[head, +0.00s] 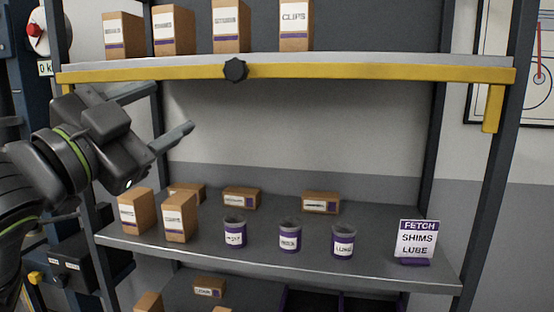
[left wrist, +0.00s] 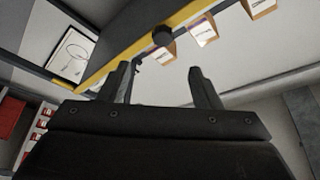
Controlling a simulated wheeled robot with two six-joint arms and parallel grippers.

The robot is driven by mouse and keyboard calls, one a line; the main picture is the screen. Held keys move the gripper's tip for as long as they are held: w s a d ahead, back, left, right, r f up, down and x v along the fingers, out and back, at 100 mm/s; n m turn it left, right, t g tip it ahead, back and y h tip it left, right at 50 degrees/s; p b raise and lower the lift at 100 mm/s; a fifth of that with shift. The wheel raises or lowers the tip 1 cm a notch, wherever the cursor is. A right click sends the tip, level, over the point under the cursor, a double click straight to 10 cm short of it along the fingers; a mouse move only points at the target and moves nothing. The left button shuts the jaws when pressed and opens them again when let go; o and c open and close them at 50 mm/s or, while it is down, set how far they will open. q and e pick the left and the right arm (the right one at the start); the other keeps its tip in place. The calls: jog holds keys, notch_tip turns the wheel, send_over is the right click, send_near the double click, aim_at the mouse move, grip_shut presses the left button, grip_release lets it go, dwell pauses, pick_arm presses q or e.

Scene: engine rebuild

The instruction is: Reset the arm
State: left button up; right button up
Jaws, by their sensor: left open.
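My left gripper (head: 160,118) is raised at the left of the head view, in front of the shelf rack and above its middle shelf. Its fingers are apart with nothing between them. In the left wrist view the two fingers (left wrist: 163,88) also stand apart and empty, with the underside of the yellow-edged upper shelf beyond them. My right gripper is in neither view.
The upper shelf (head: 350,72) has a yellow edge, a black knob (head: 235,70) and several boxes. A dark rack post (head: 492,180) stands right.

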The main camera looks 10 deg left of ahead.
pick_arm(q)
jog(key=w+a+f+n+g+y, duration=0.2)
jog(key=w+f, duration=0.1)
jog(key=f, duration=0.8)
jog(key=w+a+f+n+g+y, duration=0.1)
jog(key=w+f+n+g+y, duration=0.2)
jog(key=f, duration=0.7)
notch_tip(320, 180, down, 18)
jog(key=s+a+n+g, duration=0.3)
jog(key=s+a+f+n+g+y, duration=0.25)
jog(key=s+f+n+g, duration=0.45)
jog(key=s+f, duration=1.7)
notch_tip(320, 180, down, 24)
jog(key=r+m+g, duration=0.1)
jog(key=g, duration=0.2)
jog(key=s+f, duration=1.5)
jog(key=f, duration=0.1)
jog(key=shift+s+d+f+g, duration=0.25)
jog(key=shift+d+f+g, duration=0.05)
jog(key=shift+f+g, duration=0.1)
